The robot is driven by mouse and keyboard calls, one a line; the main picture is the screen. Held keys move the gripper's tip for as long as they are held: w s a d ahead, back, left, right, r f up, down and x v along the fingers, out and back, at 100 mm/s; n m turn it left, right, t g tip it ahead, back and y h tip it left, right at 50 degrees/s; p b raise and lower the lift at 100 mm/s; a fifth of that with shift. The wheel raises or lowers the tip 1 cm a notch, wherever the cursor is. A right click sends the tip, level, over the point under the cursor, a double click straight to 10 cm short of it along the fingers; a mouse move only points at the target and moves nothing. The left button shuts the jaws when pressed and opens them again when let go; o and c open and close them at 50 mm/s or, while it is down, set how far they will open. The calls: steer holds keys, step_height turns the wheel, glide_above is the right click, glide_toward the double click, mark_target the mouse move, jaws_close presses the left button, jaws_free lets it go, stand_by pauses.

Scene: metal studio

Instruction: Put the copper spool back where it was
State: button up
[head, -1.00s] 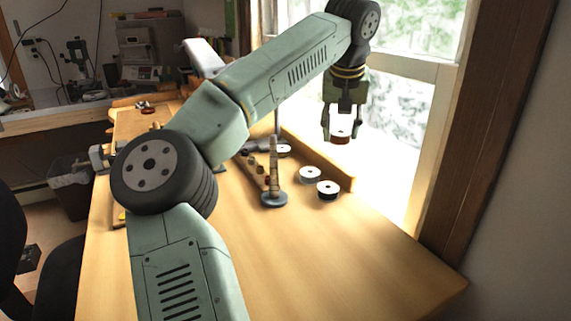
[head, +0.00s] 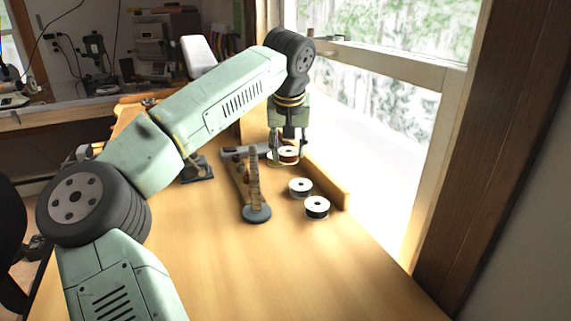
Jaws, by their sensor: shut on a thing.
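The copper spool (head: 289,154), with a pale top and a brownish winding, is between the fingers of my gripper (head: 289,155) in the head view. My gripper is shut on it and points down, near the back right of the bench beside the wooden ledge. Fingers partly cover the spool. I cannot tell if it touches the bench. A pale spool edge (head: 272,157) shows just left of it, mostly hidden. A white-topped grey spool (head: 300,188) and a white-topped black spool (head: 317,208) stand in front, along the ledge.
A dark metal tool (head: 197,170) lies farther left. The wooden ledge (head: 325,180) edges the bench by the window. The front of the wooden bench (head: 260,275) is clear.

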mark_target(288, 178)
steer(key=shift+a+f, duration=0.1)
steer(key=shift+f, duration=2.05)
steer(key=shift+f, duration=0.2)
steer(key=o, duration=1)
steer(key=shift+c, duration=0.2)
steer(key=shift+r+p, duration=0.25)
steer(key=shift+p, duration=0.05)
steer(key=b+v, duration=0.1)
steer(key=v, duration=1.1)
steer(key=shift+f, duration=0.15)
